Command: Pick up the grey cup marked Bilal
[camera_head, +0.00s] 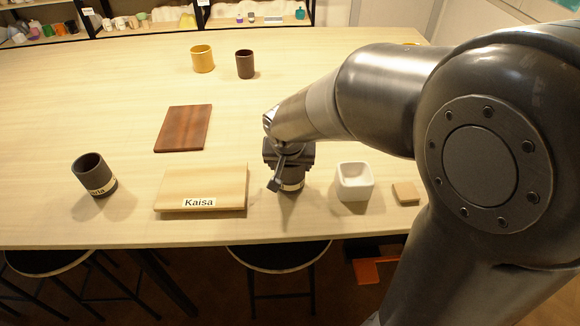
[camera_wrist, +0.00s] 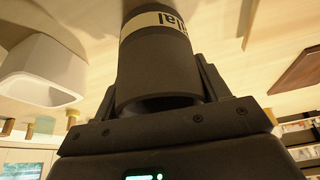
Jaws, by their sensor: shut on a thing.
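My gripper (camera_head: 288,165) points down at the table's near side. It is shut on a dark grey cup (camera_head: 292,186) with a pale label band. In the wrist view my gripper (camera_wrist: 160,88) has a finger on each side of the cup (camera_wrist: 155,70), and the label's visible letters end in "ilal". The cup looks upright. Whether its base touches the table I cannot tell. Another dark grey cup (camera_head: 92,172) stands at the left with a label that is only partly readable.
A light board marked Kaisa (camera_head: 203,180) lies just left of my gripper. A white square bowl (camera_head: 355,183) and a small wooden block (camera_head: 405,192) are close on the right. A reddish board (camera_head: 183,128), a yellow cup (camera_head: 203,60) and a brown cup (camera_head: 245,66) are farther back.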

